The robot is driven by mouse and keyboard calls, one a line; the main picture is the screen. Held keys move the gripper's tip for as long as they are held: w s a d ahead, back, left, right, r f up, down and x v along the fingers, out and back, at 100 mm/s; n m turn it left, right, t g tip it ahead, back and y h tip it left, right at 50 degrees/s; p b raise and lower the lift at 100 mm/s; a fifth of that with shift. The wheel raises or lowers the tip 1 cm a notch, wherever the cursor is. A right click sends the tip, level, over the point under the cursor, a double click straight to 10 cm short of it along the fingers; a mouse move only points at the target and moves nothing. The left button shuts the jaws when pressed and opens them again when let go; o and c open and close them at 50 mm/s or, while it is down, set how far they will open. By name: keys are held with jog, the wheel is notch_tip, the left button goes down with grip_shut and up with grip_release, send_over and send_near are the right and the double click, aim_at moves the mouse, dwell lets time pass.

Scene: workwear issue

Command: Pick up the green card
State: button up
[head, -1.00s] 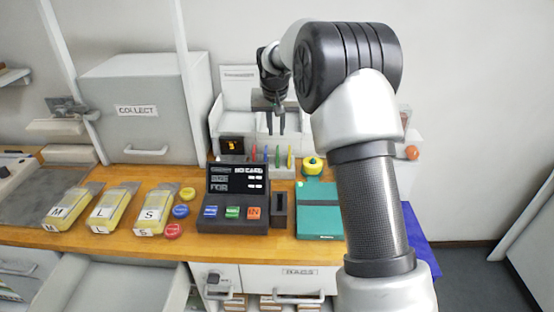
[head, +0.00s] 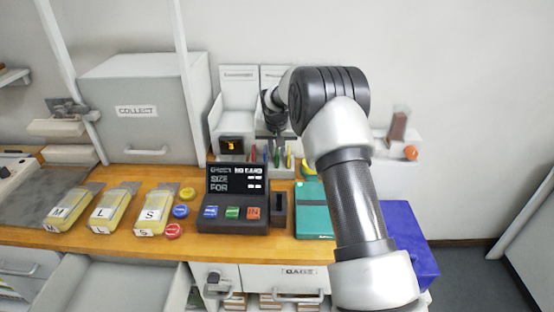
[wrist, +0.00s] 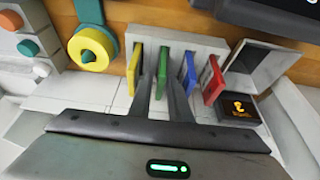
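The green card (wrist: 161,73) stands upright in a pale card rack between the yellow card (wrist: 134,70) and the blue card (wrist: 188,73). The red card (wrist: 213,80) is farther right in the wrist view. My gripper (wrist: 163,88) is open, with its two fingers on either side of the green card's line. I cannot tell whether they touch it. In the head view my gripper (head: 277,143) is right over the rack, and the green card (head: 277,157) shows just below the fingers.
A small dark display (wrist: 239,107) is beside the red card. A yellow ring-shaped knob (wrist: 92,49) is on the other side. In the head view, a dark console (head: 232,205) and a teal board (head: 314,208) lie in front of the rack.

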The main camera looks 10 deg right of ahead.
grip_shut()
jog(key=shift+r, duration=0.15)
